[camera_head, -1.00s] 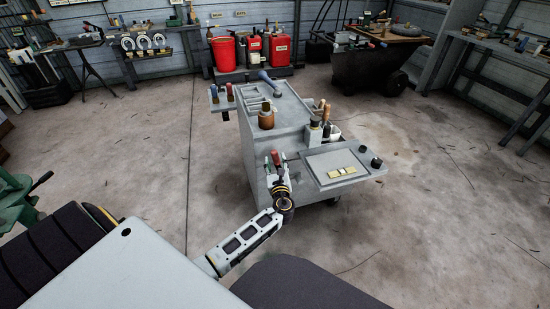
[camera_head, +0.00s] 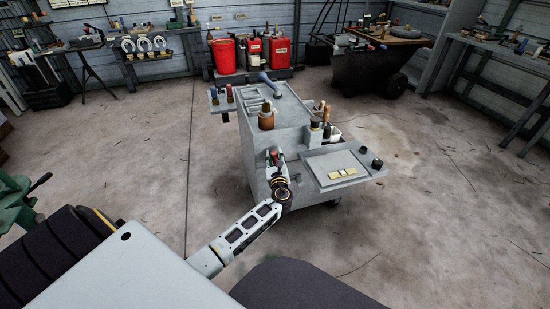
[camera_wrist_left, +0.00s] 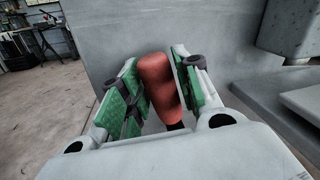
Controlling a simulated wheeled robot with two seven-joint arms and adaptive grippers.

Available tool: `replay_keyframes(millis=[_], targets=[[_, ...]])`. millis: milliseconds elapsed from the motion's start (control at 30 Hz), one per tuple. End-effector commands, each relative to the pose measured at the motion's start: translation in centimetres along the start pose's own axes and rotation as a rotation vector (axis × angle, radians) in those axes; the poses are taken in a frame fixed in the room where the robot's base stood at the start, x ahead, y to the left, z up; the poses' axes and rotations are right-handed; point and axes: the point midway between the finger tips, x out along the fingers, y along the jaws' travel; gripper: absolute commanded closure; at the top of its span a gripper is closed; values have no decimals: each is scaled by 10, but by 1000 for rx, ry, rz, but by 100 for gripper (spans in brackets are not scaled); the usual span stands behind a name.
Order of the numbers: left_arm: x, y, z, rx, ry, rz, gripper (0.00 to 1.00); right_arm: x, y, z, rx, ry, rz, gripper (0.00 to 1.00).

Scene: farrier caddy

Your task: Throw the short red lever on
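The short red lever (camera_head: 281,155) is on the near side of the grey caddy (camera_head: 257,160), below its top. In the left wrist view its thick red handle (camera_wrist_left: 160,82) stands between the green finger pads, leaning slightly. My left gripper (camera_head: 275,158) is at the lever, with a pad close against each side of the handle; it also shows in the left wrist view (camera_wrist_left: 160,88). It looks shut on the handle. The lever's base is mostly hidden behind the gripper. My right gripper is in neither view.
A side shelf with a flat plate (camera_head: 335,165) and dark knobs juts out at the caddy's right. A brown bottle (camera_head: 266,119) and a blue-handled tool (camera_head: 269,83) are on top. Open concrete floor surrounds the caddy.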

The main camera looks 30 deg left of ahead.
Motion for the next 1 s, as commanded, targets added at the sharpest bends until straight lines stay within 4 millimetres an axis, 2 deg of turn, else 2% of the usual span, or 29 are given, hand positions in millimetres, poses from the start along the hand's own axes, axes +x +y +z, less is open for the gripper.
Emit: replay_keyframes(millis=[33,200,567,867,1000], targets=[[0,0,0,0,0,0,78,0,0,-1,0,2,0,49],[0,0,0,0,0,0,100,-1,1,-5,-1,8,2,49],[0,0,0,-2,-1,0,100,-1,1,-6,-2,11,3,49],[-1,4,-1,-42,-9,-2,100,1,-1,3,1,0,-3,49],[-2,8,-2,-82,-17,-4,100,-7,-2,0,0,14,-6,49]])
